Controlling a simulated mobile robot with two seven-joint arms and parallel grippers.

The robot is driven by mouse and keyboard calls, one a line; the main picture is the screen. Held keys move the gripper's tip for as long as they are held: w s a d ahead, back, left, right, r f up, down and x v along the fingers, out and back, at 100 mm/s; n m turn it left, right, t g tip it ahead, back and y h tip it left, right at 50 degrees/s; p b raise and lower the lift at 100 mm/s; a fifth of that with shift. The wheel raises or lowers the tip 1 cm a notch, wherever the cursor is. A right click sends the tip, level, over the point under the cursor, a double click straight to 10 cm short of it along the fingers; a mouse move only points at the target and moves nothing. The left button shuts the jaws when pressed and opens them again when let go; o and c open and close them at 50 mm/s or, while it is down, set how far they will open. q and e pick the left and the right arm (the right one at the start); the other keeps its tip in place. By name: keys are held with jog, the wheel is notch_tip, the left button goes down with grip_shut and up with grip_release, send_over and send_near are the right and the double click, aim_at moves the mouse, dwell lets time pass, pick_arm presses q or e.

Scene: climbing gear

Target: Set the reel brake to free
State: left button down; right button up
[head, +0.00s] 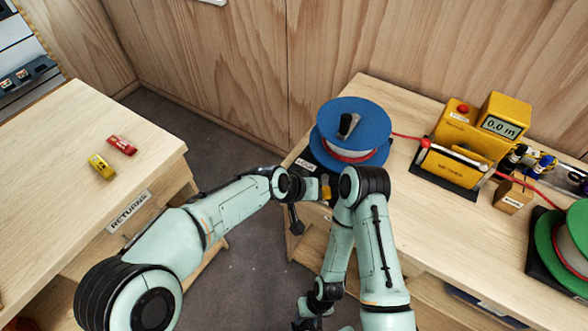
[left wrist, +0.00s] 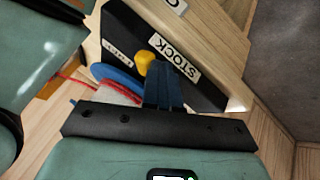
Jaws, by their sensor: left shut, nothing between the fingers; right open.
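The blue reel (head: 352,128) sits on a black base at the left end of the right-hand bench, with a red line running off it. A yellow knob (left wrist: 146,62) stands on the black base (left wrist: 203,98) beside the STOCK label; it also shows as a small yellow patch in the head view (head: 326,193). My left gripper (left wrist: 163,72) is shut and empty, its fingertips close beside the knob; contact cannot be told. In the head view it is partly hidden near my right elbow. My right gripper (head: 306,323) is open and low at the bottom edge, its fingertips barely visible.
A yellow meter (head: 466,135) reading 0.0 m takes the red line. A green reel (head: 572,240) and a small wooden block (head: 511,196) are further right. Red (head: 122,145) and yellow (head: 102,166) gear lie on the RETURNS bench at left. A floor gap separates the benches.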

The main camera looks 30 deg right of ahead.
pick_arm(q)
jog(key=shift+w+d+p, duration=0.35)
jog(key=shift+w, duration=0.3)
jog(key=shift+w+d+f, duration=0.1)
jog(key=shift+w+d, duration=0.05)
jog(key=shift+w, duration=0.2)
pick_arm(e)
jog(key=shift+w+r, duration=0.55)
jog(key=shift+w, duration=0.05)
pick_arm(q)
jog(key=shift+s, duration=0.1)
